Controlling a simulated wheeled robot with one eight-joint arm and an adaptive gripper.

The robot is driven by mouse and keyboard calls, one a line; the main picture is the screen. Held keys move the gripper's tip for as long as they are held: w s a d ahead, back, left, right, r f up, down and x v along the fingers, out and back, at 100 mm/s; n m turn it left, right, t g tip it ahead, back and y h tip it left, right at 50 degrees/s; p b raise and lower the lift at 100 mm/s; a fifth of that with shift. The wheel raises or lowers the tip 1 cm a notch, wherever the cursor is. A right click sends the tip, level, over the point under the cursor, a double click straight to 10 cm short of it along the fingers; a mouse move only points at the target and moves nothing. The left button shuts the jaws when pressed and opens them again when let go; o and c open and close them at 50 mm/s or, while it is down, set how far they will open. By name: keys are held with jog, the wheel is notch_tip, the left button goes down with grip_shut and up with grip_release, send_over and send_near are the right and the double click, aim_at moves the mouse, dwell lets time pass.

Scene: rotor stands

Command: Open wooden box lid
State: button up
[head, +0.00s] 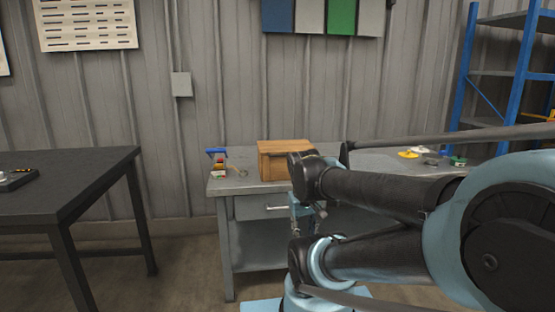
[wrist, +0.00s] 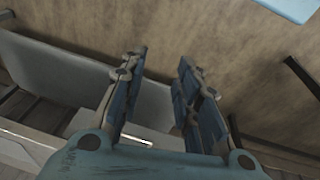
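The wooden box (head: 285,158) sits on the grey workbench (head: 240,186) in the head view, its lid looking shut. My arm hides its lower right part. My gripper (wrist: 160,72) shows in the wrist view with its two fingers apart and nothing between them. In the head view it seems to hang below my wrist, in front of the bench and lower than the box, partly merged with the background. The box cannot be made out in the wrist view.
A small item with a blue top (head: 217,158) stands left of the box. Yellow (head: 410,154) and green (head: 457,161) items lie at the bench's right. A dark table (head: 60,180) stands at left, with floor between. A blue shelf rack (head: 475,70) is at right.

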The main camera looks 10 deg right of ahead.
jog(key=w+d+r+n+t+h, duration=0.1)
jog(key=w+r+n+t+h, duration=0.4)
jog(key=w, duration=1.3)
jog(key=w+a+r+n+t+h, duration=0.2)
jog(key=w+a+r+h, duration=0.15)
jog(key=w+a, duration=0.35)
jog(key=w+a+r+n+t+h, duration=0.2)
jog(key=w+a+r+n, duration=0.1)
jog(key=w+a+r, duration=0.4)
jog(key=x, duration=0.5)
jog(key=f+x, duration=0.1)
jog(key=x, duration=0.4)
jog(key=f+x, duration=0.1)
jog(key=x, duration=0.5)
jog(key=shift+s, duration=0.25)
